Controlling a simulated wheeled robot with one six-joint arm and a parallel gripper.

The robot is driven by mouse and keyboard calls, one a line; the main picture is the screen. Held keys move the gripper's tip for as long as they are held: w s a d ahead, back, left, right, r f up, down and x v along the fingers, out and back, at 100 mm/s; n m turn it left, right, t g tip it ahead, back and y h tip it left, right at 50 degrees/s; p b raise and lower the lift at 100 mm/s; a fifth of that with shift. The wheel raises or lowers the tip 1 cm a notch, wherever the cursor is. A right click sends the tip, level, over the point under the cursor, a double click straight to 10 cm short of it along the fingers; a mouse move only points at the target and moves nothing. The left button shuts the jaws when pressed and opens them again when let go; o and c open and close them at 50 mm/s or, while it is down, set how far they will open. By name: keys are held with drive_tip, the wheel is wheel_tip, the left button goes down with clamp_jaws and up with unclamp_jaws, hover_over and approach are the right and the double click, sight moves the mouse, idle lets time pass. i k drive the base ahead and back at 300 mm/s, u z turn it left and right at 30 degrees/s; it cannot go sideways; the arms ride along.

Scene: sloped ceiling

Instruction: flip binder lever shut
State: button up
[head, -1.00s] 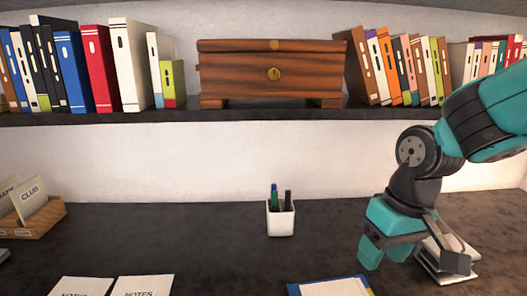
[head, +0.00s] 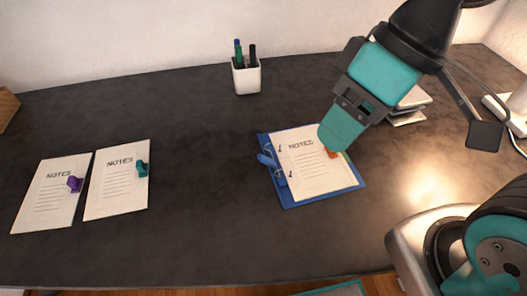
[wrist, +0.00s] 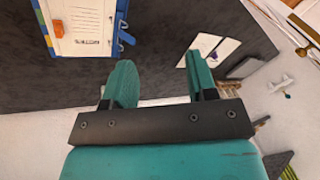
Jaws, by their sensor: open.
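The blue binder (head: 350,187) lies open on the dark desk with a white NOTES sheet (head: 318,172) on it. Its blue lever (head: 267,159) is at the left edge, by the metal rings; I cannot tell its exact angle. In the wrist view the binder (wrist: 48,42) is at the top left, with the lever (wrist: 126,38) at its right side. My gripper (head: 340,132) is above the upper right part of the binder, apart from the lever. In the wrist view my gripper (wrist: 160,72) is open, with nothing between the fingers.
An orange clip (head: 332,153) is on the sheet. A white pen cup (head: 246,78) stands behind the binder. Two NOTES sheets (head: 118,185) with clips lie at left. A stack of notebooks (head: 410,105) is at right.

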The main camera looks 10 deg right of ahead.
sight(264, 159)
drive_tip(key=z, duration=2)
drive_tip(key=k, duration=1.8)
drive_tip(key=u, duration=1.25)
drive_tip(key=i, duration=1)
